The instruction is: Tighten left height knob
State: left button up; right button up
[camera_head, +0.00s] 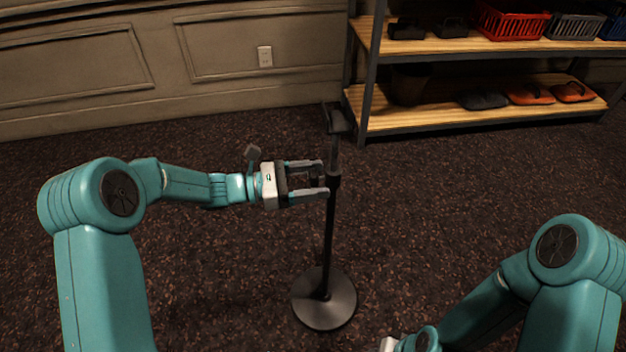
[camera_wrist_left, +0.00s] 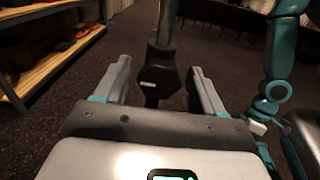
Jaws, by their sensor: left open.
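A dark stand with a thin pole (camera_head: 328,235) stands upright on a round base (camera_head: 325,300). A thicker dark collar with the height knob (camera_head: 333,182) is partway up the pole. My left gripper (camera_head: 323,180) is open and level, with its fingertips at the collar's left side. In the left wrist view the collar and knob (camera_wrist_left: 158,75) sit between the two spread fingers of my left gripper (camera_wrist_left: 160,68), with a gap at each side. Of my right gripper only a white part (camera_head: 388,344) shows at the bottom edge; its fingers are hidden.
A shelf unit (camera_head: 440,45) with baskets and shoes stands behind at the right. A panelled wall (camera_head: 220,60) runs along the back left. Dark carpet (camera_head: 450,190) around the stand is clear.

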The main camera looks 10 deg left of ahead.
pick_arm(q)
jog(key=shift+d, duration=0.1)
jog(key=c, duration=1)
jog(key=shift+f+m+b, duration=0.2)
jog(key=shift+m+b, duration=0.3)
jog(key=shift+c, duration=0.3)
jog(key=shift+r, duration=0.1)
jog(key=o, duration=1.1)
jog(key=shift+r, duration=0.1)
jog(key=shift+c, duration=0.2)
jog(key=p+v, duration=0.2)
jog(key=v, duration=1.4)
jog(key=shift+p, duration=0.3)
